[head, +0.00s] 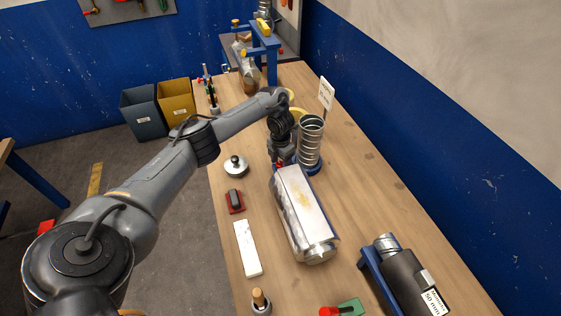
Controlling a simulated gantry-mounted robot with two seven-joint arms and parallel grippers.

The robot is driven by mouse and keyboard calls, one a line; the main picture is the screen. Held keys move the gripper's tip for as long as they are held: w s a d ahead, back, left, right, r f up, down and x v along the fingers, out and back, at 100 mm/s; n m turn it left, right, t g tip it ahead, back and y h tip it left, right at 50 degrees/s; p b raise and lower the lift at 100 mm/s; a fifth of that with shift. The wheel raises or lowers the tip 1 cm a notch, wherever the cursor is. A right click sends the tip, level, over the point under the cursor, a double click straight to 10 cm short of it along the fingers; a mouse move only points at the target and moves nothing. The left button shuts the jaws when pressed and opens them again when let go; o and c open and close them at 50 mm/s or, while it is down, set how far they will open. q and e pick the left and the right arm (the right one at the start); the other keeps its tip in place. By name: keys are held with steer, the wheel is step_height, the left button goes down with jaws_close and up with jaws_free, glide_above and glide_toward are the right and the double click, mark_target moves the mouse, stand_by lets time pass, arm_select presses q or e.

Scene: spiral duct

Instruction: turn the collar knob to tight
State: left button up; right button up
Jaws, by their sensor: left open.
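A ribbed metal spiral duct (311,140) stands upright in a blue ring-shaped base on the bench. My left arm reaches across from the left, and its gripper (281,162) points down just left of the duct, near the far end of a shiny silver housing (318,244). The left gripper is open; its fingertips are small and partly hidden. A small red part shows by the fingertips, but I cannot tell whether it is the collar knob or whether the gripper touches it. No tight mark is readable. My right gripper is not in view.
A silver disc with a black knob (236,167), a red block (235,201) and a white strip (247,248) line the bench's left edge. A dark cylinder (408,279) lies front right. A small sign (326,93) stands behind the duct.

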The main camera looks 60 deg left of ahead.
mark_target(280, 162)
arm_select(q)
step_height(280, 162, up, 9)
steer(key=p, duration=0.6)
steer(key=shift+f, duration=0.1)
step_height(280, 162, up, 2)
steer(key=shift+p, duration=0.5)
